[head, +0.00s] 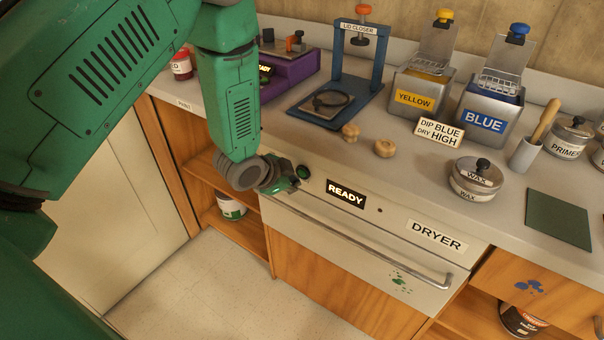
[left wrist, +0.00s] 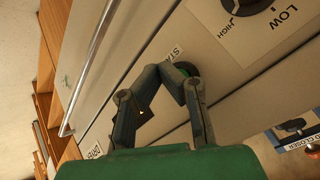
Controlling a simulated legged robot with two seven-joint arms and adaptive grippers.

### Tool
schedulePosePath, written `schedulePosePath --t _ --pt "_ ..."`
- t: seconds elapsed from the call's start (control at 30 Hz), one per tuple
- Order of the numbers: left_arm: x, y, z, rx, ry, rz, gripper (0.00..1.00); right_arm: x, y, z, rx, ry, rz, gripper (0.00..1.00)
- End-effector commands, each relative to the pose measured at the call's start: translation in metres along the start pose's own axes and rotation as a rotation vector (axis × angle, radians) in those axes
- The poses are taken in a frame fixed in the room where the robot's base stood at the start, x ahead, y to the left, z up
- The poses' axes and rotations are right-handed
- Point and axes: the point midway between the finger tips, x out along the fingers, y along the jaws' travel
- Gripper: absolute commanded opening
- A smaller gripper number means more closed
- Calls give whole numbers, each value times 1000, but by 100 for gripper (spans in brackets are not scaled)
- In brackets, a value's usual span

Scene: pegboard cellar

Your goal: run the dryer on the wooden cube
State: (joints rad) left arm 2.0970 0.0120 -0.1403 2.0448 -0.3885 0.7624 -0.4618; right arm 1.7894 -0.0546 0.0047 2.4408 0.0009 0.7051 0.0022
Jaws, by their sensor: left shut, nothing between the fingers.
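The dryer is a pale drawer front (head: 335,222) under the counter, with a bar handle (head: 400,262); it looks shut. Its display (head: 346,194) reads READY. My left gripper (head: 290,184) is shut and empty at the dryer's control strip. In the left wrist view its fingertips (left wrist: 178,72) are at the green start button (left wrist: 188,69); I cannot tell if they touch it. A dark knob (left wrist: 245,5) with LOW and HIGH marks is beside it; its setting is unclear. No wooden cube shows. My right gripper is not in view.
On the counter stand a lid closer (head: 376,75), yellow (head: 412,98) and blue (head: 490,122) dip tanks, and a wax tin (head: 476,180). A sign (head: 439,133) reads "dip blue, dry high". The floor before the dryer is clear.

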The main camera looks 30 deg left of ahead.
Motion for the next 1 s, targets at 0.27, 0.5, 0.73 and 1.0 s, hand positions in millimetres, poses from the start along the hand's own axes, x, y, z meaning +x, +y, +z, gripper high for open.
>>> schedulePosePath --t 0.27,0.5,0.73,1.0 --pt "0 0 0 0 0 0 0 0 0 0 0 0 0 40" --pt "0 0 0 0 0 0 0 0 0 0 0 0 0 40" --pt "0 -1 -1 0 0 0 0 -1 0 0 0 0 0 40" --pt "4 -5 -6 0 1 0 0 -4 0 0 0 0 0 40"
